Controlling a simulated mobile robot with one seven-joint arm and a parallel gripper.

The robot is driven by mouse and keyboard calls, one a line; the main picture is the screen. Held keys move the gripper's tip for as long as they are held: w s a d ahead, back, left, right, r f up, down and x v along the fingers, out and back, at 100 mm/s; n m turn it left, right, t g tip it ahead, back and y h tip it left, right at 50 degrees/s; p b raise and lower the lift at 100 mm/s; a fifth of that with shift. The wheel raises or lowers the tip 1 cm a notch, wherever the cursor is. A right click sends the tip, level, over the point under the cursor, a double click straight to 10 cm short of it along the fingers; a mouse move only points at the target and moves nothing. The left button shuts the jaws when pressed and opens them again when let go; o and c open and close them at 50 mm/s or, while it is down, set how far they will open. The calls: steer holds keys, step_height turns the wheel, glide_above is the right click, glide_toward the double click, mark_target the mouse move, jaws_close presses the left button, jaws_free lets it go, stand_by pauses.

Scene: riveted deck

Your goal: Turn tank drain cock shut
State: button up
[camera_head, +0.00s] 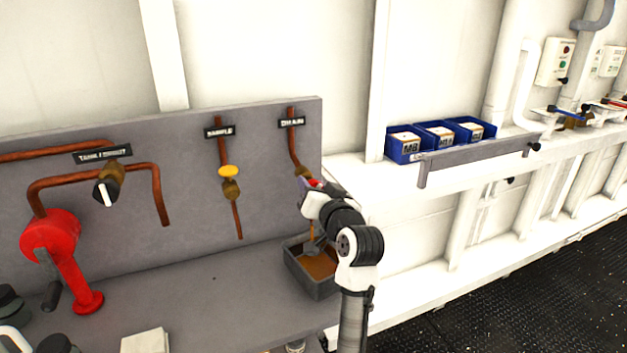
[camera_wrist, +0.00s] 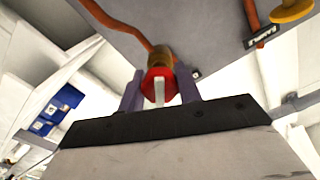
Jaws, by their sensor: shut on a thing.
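The drain cock (camera_head: 304,172) sits on a copper pipe under the "DRAIN" label (camera_head: 291,122) on the grey panel, at the right end. In the wrist view its brass body and red handle (camera_wrist: 157,84) show between my fingers. My gripper (camera_head: 312,184) is at the cock and shut on the red handle; in the wrist view (camera_wrist: 160,90) a finger stands on each side of it. My gripper and arm hide most of the cock in the head view. A grey tray (camera_head: 312,290) with brown liquid stands below, and a brown stream shows above it.
The sample cock (camera_head: 229,173) with a yellow handle is left of the drain. A tank cock (camera_head: 107,188) and a red hand pump (camera_head: 55,240) stand further left. Blue bins (camera_head: 405,150) sit on the right ledge behind a grey rail (camera_head: 475,152).

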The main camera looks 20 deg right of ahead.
steer(key=m+p, duration=0.4)
steer(key=m, duration=0.1)
steer(key=shift+r+m, duration=0.15)
steer(key=shift+m, duration=0.15)
steer(key=m+p, duration=0.2)
steer(key=m, duration=0.3)
stand_by(0.4)
steer(key=o, duration=1)
steer(key=shift+s, duration=0.1)
steer(key=s+b, duration=0.4)
steer(key=s, duration=0.9)
steer(key=shift+s+d, duration=0.25)
steer(key=shift+s, duration=0.1)
